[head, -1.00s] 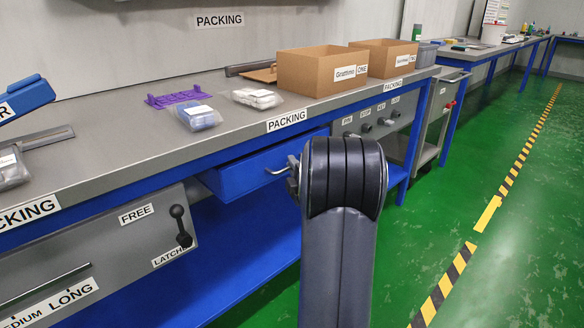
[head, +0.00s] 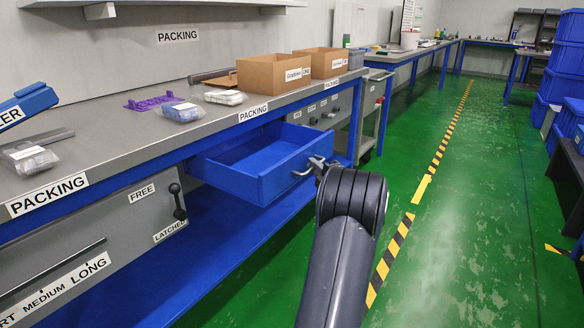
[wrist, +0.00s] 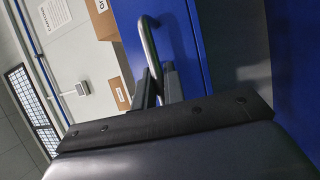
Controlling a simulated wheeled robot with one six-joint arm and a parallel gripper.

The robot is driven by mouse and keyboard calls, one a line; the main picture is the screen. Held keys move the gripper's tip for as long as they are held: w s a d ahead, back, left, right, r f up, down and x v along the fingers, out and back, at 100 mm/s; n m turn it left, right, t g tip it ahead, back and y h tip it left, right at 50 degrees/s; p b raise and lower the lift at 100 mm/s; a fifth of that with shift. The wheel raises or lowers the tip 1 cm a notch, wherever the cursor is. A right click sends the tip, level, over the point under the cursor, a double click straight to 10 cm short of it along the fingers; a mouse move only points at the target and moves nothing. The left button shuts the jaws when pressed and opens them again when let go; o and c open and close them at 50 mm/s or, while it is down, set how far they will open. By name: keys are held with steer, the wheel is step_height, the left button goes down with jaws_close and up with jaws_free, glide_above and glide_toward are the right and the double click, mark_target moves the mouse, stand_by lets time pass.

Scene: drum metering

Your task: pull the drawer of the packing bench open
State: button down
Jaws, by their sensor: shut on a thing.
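The blue drawer (head: 262,165) of the packing bench (head: 110,160) is pulled well out from under the grey top, and its inside looks empty. Its metal handle (head: 307,168) is on the front face. My gripper (head: 318,165) is at the handle, partly hidden by my own arm in the head view. In the wrist view, the dark fingers of my gripper (wrist: 158,88) are closed on the handle bar (wrist: 150,50), next to the blue drawer front (wrist: 165,30).
Cardboard boxes (head: 272,73), a purple rack (head: 152,103) and bagged parts (head: 181,112) lie on the bench top. A lever (head: 177,201) sits on the grey panel left of the drawer. The green floor (head: 460,220) to the right is clear. Blue crates (head: 566,60) are stacked far right.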

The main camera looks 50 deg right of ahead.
steer(key=shift+s, duration=1.05)
steer(key=c, duration=1.8)
jaws_free()
steer(key=shift+d, duration=0.1)
steer(key=p+v, duration=0.2)
steer(key=v, duration=0.8)
steer(key=shift+s+f, duration=0.1)
steer(key=shift+s, duration=0.25)
steer(key=shift+a+b+x, duration=0.2)
steer(key=shift+b+x, duration=0.85)
steer(key=shift+x, duration=4.5)
